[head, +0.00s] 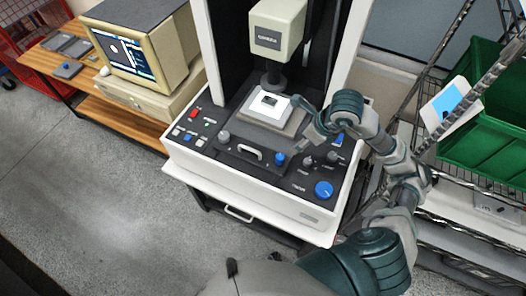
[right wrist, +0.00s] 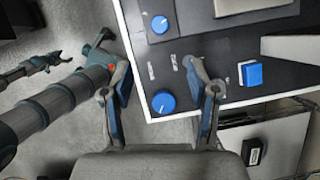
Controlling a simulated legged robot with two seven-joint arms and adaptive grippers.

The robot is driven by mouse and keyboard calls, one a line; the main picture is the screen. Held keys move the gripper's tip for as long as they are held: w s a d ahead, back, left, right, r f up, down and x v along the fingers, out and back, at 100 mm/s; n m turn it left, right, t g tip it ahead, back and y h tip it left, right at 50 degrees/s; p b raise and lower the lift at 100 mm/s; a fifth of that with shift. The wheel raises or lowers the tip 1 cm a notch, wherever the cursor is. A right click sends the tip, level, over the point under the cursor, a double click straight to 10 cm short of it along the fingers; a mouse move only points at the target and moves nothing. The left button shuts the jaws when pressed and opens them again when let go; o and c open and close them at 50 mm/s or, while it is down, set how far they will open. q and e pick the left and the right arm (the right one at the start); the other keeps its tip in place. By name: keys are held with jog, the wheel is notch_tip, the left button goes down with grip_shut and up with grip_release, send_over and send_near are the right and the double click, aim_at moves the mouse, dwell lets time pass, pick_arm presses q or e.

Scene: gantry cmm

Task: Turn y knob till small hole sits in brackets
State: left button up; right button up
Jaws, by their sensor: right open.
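The large blue knob (head: 323,189) is at the front right corner of the machine's dark panel; its label is too small to read surely. In the right wrist view this knob (right wrist: 163,102) shows between my fingers, apart from both. My right gripper (head: 305,122) is open and empty above the panel's right side; its open fingers (right wrist: 161,88) fill the middle of the wrist view. The monitor screen (head: 125,52) at upper left shows a part picture with small round marks; the hole and brackets are too small to tell apart.
A smaller blue knob (head: 280,158) and a grey knob (head: 308,160) sit near the large one. A blue button (right wrist: 250,73) is on the panel. The white part (head: 265,106) lies on the stage below the measuring head (head: 277,30). A wire rack with a green bin (head: 490,130) stands right.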

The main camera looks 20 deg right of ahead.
aim_at(281, 156)
jog(key=x, duration=1.7)
jog(key=shift+f, duration=0.15)
grip_shut()
jog(key=shift+m+b, duration=0.3)
